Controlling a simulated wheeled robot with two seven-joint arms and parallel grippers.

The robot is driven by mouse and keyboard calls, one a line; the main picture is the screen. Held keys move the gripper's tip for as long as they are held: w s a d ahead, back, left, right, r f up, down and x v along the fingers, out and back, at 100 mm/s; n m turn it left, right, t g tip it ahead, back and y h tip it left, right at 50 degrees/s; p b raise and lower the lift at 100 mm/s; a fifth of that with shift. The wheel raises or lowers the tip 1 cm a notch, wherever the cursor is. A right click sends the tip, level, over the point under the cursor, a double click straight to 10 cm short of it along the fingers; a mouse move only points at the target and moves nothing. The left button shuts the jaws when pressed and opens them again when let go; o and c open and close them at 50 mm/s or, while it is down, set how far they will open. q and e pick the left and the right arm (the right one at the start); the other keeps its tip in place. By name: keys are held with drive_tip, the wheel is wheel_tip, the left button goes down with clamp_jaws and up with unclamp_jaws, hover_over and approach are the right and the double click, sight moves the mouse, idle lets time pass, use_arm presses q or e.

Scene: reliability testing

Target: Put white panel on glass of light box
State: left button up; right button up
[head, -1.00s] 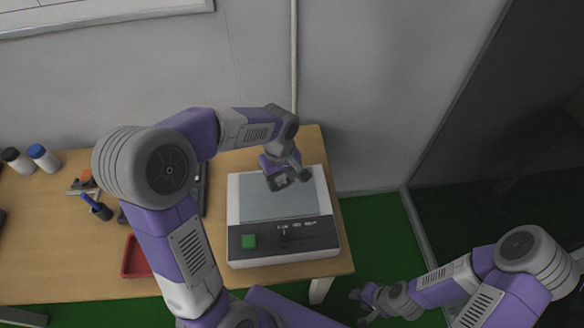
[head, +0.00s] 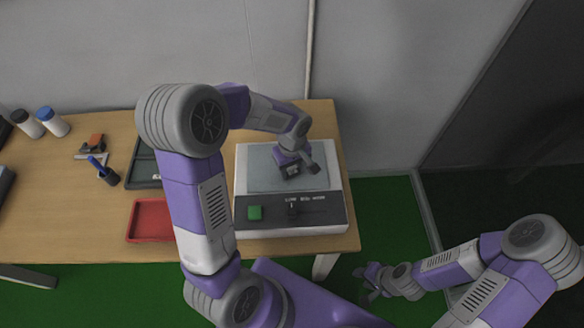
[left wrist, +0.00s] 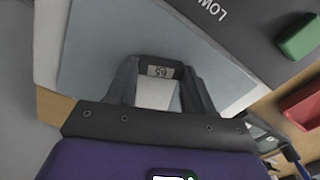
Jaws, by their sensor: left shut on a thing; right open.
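The light box (head: 243,162) stands on the table, a white case with a grey glass (head: 262,175) on top. My left gripper (head: 292,172) is over the glass, pointing down. In the left wrist view, my left gripper (left wrist: 158,80) is shut on a small white panel (left wrist: 156,95), which shows as a pale patch between the fingers against the glass (left wrist: 90,60). The fingers and wrist hide most of the panel in the head view, and I cannot tell whether it touches the glass. My right gripper (head: 368,282) is open and empty, off the table at the lower right.
The box front has a green button (head: 255,212) and a dark control strip. Green floor lies right of the table.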

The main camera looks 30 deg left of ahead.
sight(292, 171)
use_arm(q)
drive_tip(key=shift+f, duration=0.1)
drive_tip(key=o, duration=1)
wheel_tip(292, 171, up, 12)
drive_tip(key=p, duration=0.3)
drive_tip(key=shift+r, duration=0.2)
